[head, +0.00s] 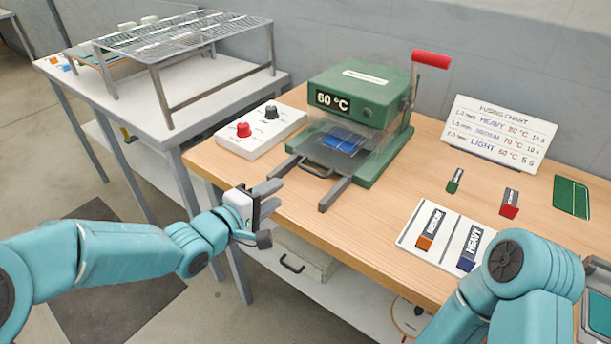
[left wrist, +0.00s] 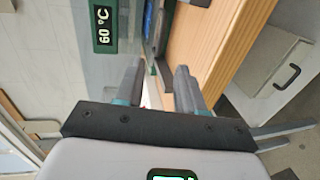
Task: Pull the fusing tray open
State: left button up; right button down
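The green press (head: 362,95) stands on the wooden bench and its display reads 60 °C. The fusing tray's dark loop handle (head: 317,169) sticks out at the press's front, between two grey rails (head: 336,193). A blue piece (head: 345,140) lies behind the clear guard. My left gripper (head: 276,194) is open and empty at the bench's front edge, short of the handle and to its lower left. In the left wrist view its two fingers (left wrist: 160,80) are apart, with the press front beyond. My right arm shows at the lower right, but its gripper is out of view.
A white control box (head: 262,130) with a red and a black knob stands left of the press. A red-gripped lever (head: 430,60) rises at its right. A fusing chart (head: 500,132), coloured tags and a white card (head: 440,235) occupy the bench's right. A wire rack (head: 170,38) stands behind left.

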aim_at(309, 171)
pick_arm(q)
jog(key=b+x, duration=0.1)
jog(key=x, duration=1.2)
jog(key=shift+w+f, duration=0.1)
grip_shut()
